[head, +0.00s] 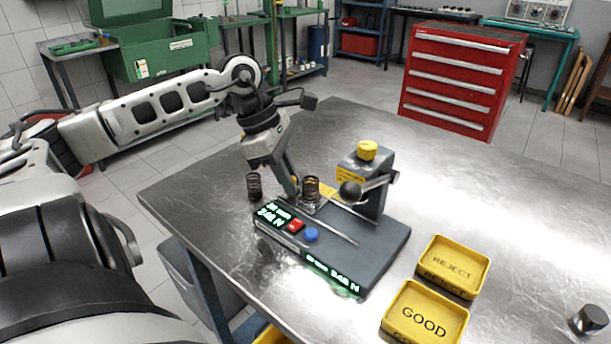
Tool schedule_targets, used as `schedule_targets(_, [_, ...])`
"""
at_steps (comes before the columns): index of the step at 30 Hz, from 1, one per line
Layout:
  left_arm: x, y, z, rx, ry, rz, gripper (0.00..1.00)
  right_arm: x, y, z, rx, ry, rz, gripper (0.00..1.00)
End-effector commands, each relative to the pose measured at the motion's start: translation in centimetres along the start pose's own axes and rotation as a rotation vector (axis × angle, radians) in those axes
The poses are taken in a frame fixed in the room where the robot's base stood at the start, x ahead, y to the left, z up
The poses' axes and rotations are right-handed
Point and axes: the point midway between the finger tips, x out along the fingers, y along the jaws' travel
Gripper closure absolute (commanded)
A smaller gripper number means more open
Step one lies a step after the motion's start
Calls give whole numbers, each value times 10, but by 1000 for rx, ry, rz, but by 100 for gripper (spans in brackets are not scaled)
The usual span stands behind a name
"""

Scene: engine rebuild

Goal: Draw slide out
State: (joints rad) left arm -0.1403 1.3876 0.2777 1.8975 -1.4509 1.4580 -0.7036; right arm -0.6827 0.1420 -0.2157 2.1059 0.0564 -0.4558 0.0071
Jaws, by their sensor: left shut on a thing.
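The spring tester (385,245) stands on the steel table, with a dark base, an upright post with a yellow knob, and a lever with a black ball. Its slide (309,208) is at the left end of two thin rails, with a coil spring (311,187) standing upright on it. My left gripper (293,190) points down at the slide's left side, close beside the spring. It is shut on the slide; the exact grip is small and partly hidden by the fingers. My right gripper is not in view.
A second dark spring (254,187) stands on the table left of the tester. Yellow REJECT (453,266) and GOOD (425,314) trays lie to the right. The tester has a red button (296,225), a blue button (312,235) and lit displays. A metal cylinder (588,320) stands far right.

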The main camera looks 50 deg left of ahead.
Motion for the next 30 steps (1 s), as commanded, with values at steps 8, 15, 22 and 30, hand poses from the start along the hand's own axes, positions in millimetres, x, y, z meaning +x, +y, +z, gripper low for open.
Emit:
schedule_targets(8, [-5,6,-5,1,-5,8,100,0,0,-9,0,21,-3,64])
schedule_targets(15, [-5,6,-6,-1,-2,7,76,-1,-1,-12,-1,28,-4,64])
schedule_targets(22, [-5,4,-5,1,-4,3,76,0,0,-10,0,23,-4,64])
schedule_targets(30, [-43,5,-6,-1,-7,6,76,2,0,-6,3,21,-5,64])
